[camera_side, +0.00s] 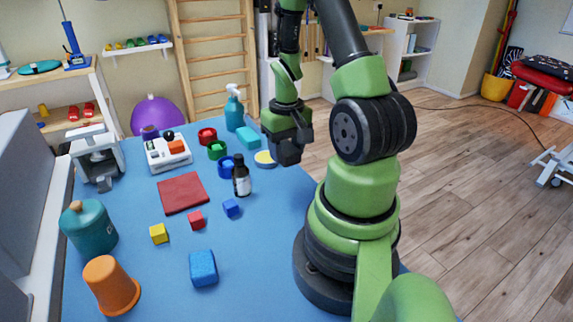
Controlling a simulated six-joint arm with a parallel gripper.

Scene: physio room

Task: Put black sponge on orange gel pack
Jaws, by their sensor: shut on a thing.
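My gripper (288,150) is at the far right of the blue table, above or just beyond its edge, pointing down. It is shut on a dark thing that looks like the black sponge; it is hard to tell apart from the dark jaws.
The blue table (255,215) holds a dark bottle (241,177), a teal spray bottle (234,110), red, green and blue rings, a dark red mat (183,193), small cubes, a blue block (203,268), a teal jar (89,228) and an orange cup (112,285).

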